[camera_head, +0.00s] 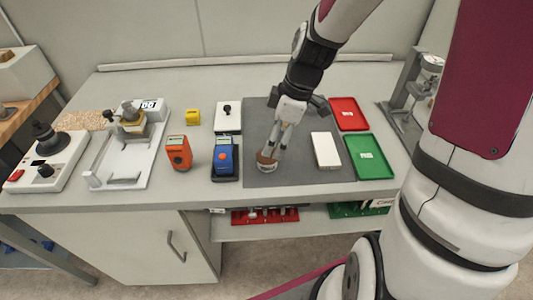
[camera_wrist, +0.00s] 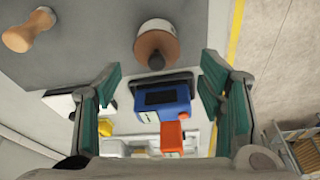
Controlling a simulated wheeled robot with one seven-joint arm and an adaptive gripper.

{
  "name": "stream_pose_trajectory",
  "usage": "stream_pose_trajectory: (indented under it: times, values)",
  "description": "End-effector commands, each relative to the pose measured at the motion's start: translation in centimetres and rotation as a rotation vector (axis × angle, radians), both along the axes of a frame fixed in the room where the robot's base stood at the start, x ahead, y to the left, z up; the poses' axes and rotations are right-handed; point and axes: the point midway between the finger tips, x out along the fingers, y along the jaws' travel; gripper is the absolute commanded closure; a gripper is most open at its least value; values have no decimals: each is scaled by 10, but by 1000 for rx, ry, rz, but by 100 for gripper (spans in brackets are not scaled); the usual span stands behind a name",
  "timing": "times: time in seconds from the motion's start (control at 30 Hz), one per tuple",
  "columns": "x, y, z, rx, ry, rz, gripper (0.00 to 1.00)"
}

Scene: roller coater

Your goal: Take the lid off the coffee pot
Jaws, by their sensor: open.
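I see nothing clearly recognisable as a coffee pot or its lid. My gripper (camera_head: 271,150) is open and points down over the grey mat (camera_head: 257,121), by a small round brown thing (camera_head: 266,161) near the mat's front left. In the wrist view my gripper (camera_wrist: 160,72) has its green-padded fingers spread with nothing held. A round brown and white piece with a dark knob (camera_wrist: 158,43) shows ahead of the gap between the fingers. A wooden-knobbed piece (camera_wrist: 28,33) lies at upper left. I cannot tell whether contact is made in the head view.
Left of the mat stand a blue device (camera_head: 224,160) and an orange device (camera_head: 179,152). A white block (camera_head: 325,150) lies on the mat. Red (camera_head: 349,114) and green (camera_head: 370,157) trays lie right. A white-based apparatus (camera_head: 125,155) stands further left.

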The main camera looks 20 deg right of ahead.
Motion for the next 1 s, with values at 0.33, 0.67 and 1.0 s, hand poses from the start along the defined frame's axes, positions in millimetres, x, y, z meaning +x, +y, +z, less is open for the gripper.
stream_pose_trajectory:
  times: [0.33, 0.67, 1.0]
  values:
    - [11, 11, -43, 2, 1, 0, 37]
    - [11, 12, -46, 1, 0, -1, 44]
    - [11, 12, -46, 1, 0, -1, 66]
